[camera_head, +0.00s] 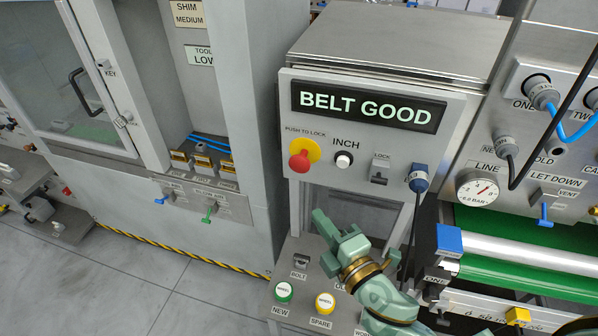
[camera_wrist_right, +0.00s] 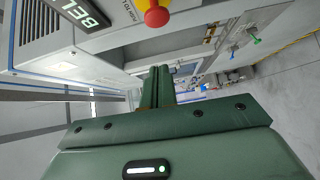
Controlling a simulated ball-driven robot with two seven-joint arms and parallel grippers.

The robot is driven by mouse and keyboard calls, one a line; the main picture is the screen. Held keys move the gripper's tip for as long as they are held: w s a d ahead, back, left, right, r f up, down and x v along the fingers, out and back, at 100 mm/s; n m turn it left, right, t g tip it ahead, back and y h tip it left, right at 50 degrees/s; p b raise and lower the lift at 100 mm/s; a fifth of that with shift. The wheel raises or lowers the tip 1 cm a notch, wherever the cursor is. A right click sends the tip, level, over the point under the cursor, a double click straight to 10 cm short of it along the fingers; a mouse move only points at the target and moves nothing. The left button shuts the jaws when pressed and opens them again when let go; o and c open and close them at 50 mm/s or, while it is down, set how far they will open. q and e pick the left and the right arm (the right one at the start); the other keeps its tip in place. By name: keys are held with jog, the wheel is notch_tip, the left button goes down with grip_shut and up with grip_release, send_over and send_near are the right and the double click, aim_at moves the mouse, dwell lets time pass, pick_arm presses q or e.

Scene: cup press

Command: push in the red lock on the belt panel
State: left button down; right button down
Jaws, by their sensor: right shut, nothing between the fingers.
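The red lock is a red mushroom button (camera_head: 299,161) on a round yellow plate, on the grey belt panel (camera_head: 372,170) under the words "PUSH TO LOCK". It stands out from the panel. The button also shows at the top of the right wrist view (camera_wrist_right: 157,17), above the fingertips. My right gripper (camera_head: 320,217) is green, shut and empty. In the head view its fingertips are below the button and a little to its right, apart from it. The fingers also show in the right wrist view (camera_wrist_right: 160,72). My left gripper is not in view.
The panel also holds a "BELT GOOD" display (camera_head: 366,106), an INCH button (camera_head: 343,160), a LOCK switch (camera_head: 379,168) and a blue plug (camera_head: 418,178) with a hanging cable. A shelf below has NEW (camera_head: 284,291) and SPARE (camera_head: 325,303) pieces. A green belt (camera_head: 530,250) lies right.

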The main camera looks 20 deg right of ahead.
jog(key=shift+s, duration=0.15)
jog(key=shift+w, duration=0.2)
jog(key=p, duration=0.1)
send_near(303, 167)
jog(key=w+a, duration=0.4)
jog(key=a, duration=0.1)
jog(key=shift+w+d+f, duration=0.1)
jog(key=shift+w+d, duration=0.4)
jog(key=shift+w, duration=0.25)
jog(key=shift+w+d, duration=0.5)
jog(key=shift+w, duration=0.2)
jog(key=shift+w+d+p, duration=0.3)
jog(key=shift+w+d, duration=0.3)
jog(key=shift+w, duration=0.25)
